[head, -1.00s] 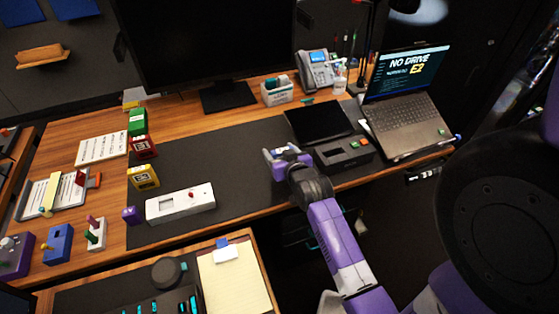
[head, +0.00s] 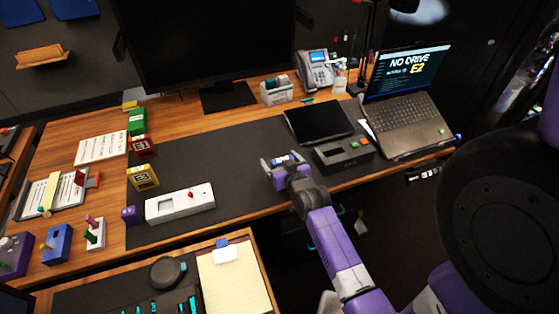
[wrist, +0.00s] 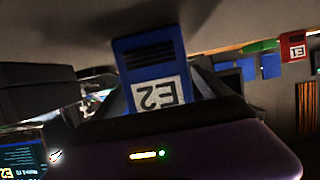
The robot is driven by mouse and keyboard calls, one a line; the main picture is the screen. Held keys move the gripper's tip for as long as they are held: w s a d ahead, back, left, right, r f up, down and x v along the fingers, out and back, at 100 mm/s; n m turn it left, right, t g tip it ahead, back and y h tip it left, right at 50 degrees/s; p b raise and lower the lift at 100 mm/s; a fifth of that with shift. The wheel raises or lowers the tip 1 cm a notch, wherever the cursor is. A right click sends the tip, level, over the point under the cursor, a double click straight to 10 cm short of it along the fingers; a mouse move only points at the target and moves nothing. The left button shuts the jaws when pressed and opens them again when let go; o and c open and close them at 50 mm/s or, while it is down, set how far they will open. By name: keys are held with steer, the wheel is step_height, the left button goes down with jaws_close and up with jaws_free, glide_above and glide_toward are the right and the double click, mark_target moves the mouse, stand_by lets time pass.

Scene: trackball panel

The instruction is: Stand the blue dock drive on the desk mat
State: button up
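The blue dock drive (wrist: 148,62) carries a white E2 label, which reads upside down in the wrist view. My gripper (wrist: 155,98) has its dark fingers on either side of the drive and appears shut on it. In the head view, my gripper (head: 283,161) is low over the front right part of the dark desk mat (head: 235,150), and only a little blue shows between the fingers. The mat fills the top of the wrist view, with a shadow by the drive's far end. I cannot tell whether the drive touches the mat.
A dark dock box (head: 327,157) with red and green buttons stands just right of my gripper, below a black tablet (head: 318,122). The laptop (head: 405,115) reads "NO DRIVE E2". A white device (head: 180,203) and a yellow block (head: 143,177) are left. The mat's middle is clear.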

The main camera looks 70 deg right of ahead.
steer(key=shift+r, duration=0.2)
steer(key=shift+s+a, duration=0.2)
steer(key=shift+a, duration=0.1)
steer(key=s+a+r+n+t+y, duration=0.2)
steer(key=s+a+r, duration=0.3)
steer(key=a, duration=0.8)
steer(key=s+a+r+n+t+y, duration=0.1)
steer(key=s+a+r+n+y, duration=0.3)
steer(key=a, duration=0.9)
steer(key=s+a+r+n+t+y, duration=0.2)
steer(key=s+a+r+n+y, duration=0.2)
steer(key=s+a, duration=0.4)
steer(key=a+r, duration=0.1)
steer(key=a, duration=0.4)
steer(key=shift+a+r+t+y, duration=0.15)
steer(key=shift+r+t+y, duration=0.15)
steer(key=shift+r, duration=0.1)
steer(key=shift+s, duration=0.1)
